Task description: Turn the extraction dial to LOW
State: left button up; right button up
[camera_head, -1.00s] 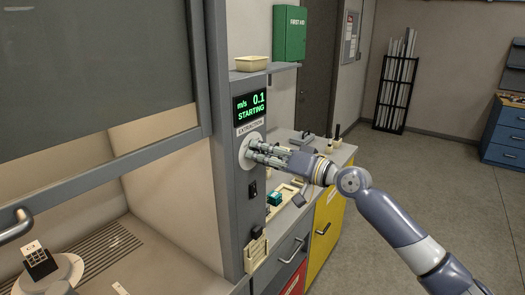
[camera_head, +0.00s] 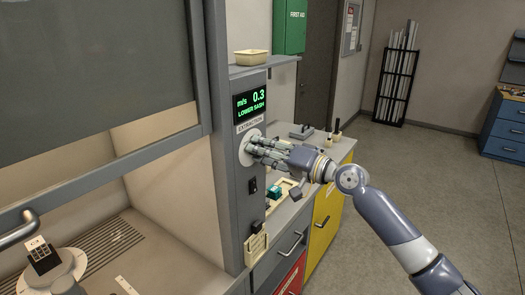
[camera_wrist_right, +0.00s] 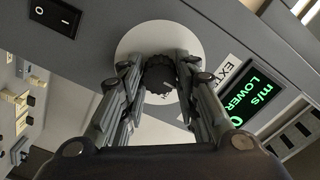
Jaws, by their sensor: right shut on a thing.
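The extraction dial is a dark ridged knob (camera_wrist_right: 160,76) on a round white plate (camera_head: 246,147), on the grey post of the fume hood. My right gripper (camera_wrist_right: 159,78) is shut on the dial in the right wrist view; its fingers lie on both sides of the knob. In the head view my right gripper (camera_head: 255,147) reaches the plate from the right and hides the knob. The dial's markings are mostly hidden. The display (camera_head: 250,103) above reads "m/s 0.3 LOWER SASH" in green. My left gripper is not in view.
A black rocker switch (camera_head: 252,186) sits below the dial. A bench with yellow and red fronts (camera_head: 326,215) stands right of the post. Open floor lies further right.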

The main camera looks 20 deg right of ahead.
jog(key=o, duration=1.1)
jog(key=v, duration=1.2)
